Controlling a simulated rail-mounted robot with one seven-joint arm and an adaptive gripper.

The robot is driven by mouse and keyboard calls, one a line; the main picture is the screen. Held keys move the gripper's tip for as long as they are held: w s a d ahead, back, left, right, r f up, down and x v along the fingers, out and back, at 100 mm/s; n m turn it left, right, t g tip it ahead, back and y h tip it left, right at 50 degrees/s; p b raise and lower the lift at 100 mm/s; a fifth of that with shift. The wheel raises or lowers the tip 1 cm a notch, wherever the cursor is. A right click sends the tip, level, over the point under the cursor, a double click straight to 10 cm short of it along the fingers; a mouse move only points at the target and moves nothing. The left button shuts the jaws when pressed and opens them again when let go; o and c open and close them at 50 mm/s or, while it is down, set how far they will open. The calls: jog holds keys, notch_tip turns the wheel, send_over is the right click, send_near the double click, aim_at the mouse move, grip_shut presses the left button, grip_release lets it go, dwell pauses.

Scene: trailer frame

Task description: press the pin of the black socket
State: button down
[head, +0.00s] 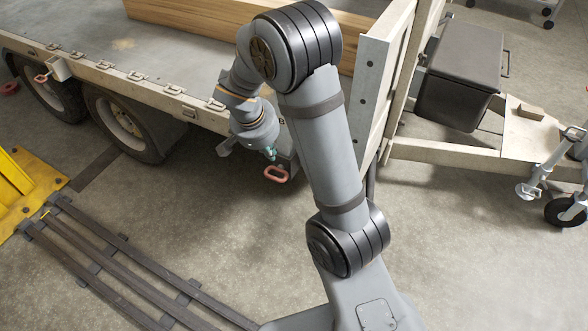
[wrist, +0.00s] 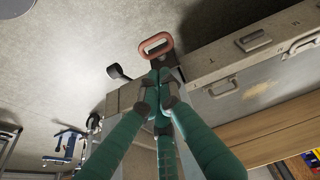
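My gripper (head: 268,153) hangs at the trailer's front corner in the head view, mostly behind my own wrist. In the wrist view its teal fingers run together and the tips (wrist: 160,78) meet, with nothing clearly held between them. A red ring (wrist: 156,44) lies just beyond the tips there; in the head view the red ring (head: 276,173) hangs just below the gripper. A small dark rounded part (wrist: 114,71) sticks out left of the fingertips in the wrist view. I cannot tell whether it is the black socket. No pin can be made out.
The trailer bed (head: 110,40) with wooden beams (head: 200,14) lies behind my arm. An upright end panel (head: 375,90) stands close to its right, with a dark box (head: 458,80) and a jack wheel (head: 566,211) farther right. The concrete floor in front is open beside the rails (head: 125,262).

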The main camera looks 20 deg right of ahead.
aim_at(279, 170)
jog(key=shift+a+m, duration=0.1)
jog(key=shift+m, duration=1.3)
jog(key=shift+f, duration=0.15)
jog(key=b+x, duration=0.2)
jog(key=x, duration=0.7)
jog(key=shift+f, duration=0.35)
